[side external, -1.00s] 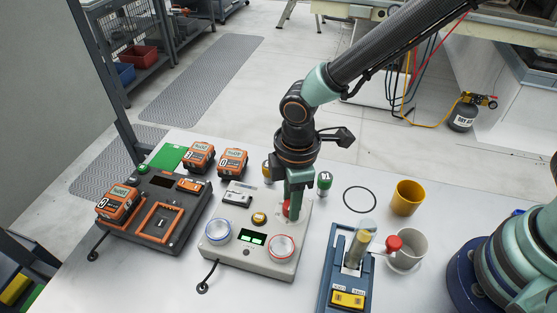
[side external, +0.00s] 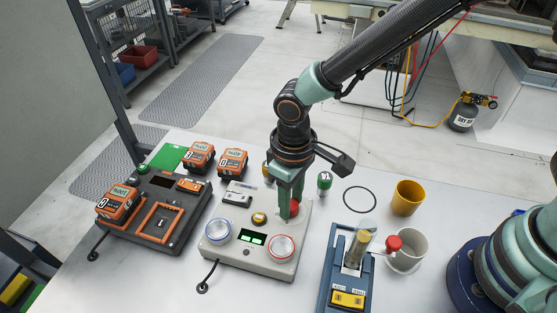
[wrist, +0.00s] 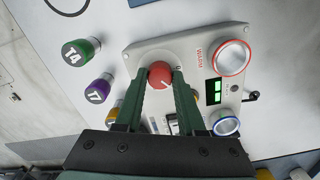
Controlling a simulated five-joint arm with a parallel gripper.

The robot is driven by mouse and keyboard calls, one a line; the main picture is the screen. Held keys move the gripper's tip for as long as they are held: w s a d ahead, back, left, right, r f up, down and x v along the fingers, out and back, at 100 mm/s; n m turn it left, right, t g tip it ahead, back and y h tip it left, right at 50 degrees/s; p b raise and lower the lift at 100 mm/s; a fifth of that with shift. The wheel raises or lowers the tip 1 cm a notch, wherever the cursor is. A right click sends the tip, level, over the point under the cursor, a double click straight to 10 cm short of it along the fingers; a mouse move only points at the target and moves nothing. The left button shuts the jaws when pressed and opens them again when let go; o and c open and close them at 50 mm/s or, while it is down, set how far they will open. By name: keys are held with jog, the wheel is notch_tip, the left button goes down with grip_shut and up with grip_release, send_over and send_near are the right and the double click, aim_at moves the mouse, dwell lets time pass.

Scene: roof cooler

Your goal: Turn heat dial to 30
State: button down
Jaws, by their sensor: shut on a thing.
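A light grey control box (side external: 222,256) stands on the table. A red knob (wrist: 160,75) with a white pointer line is at one corner of its top; in the side view it shows partly beside my gripper's fingers (side external: 295,208). My gripper (wrist: 160,78) points down and is shut on this red knob, one finger on each side. The box also carries a red-ringed dial (side external: 282,248), a blue-ringed dial (side external: 217,231) and a small display (side external: 252,238) with green digits, too small to read. In the wrist view, "WARM" is printed near the red-ringed dial (wrist: 231,57).
A dark tray (side external: 170,247) with orange modules is left of the box. A blue stand (side external: 325,292) with a red-knobbed lever is to its right, near a yellow cup (side external: 407,198) and a grey mug (side external: 410,243). A green-capped container (side external: 324,182) stands close behind my gripper.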

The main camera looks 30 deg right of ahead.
jog(key=shift+s+f+m, duration=0.1)
jog(key=shift+s+m, duration=0.1)
jog(key=shift+m, duration=0.3)
dwell(0.3)
jog(key=c, duration=0.5)
grip_release()
jog(key=shift+w, duration=0.1)
jog(key=shift+r, duration=0.3)
notch_tip(320, 180, up, 12)
jog(key=shift+w+a+f, duration=0.1)
jog(key=shift+f, duration=0.1)
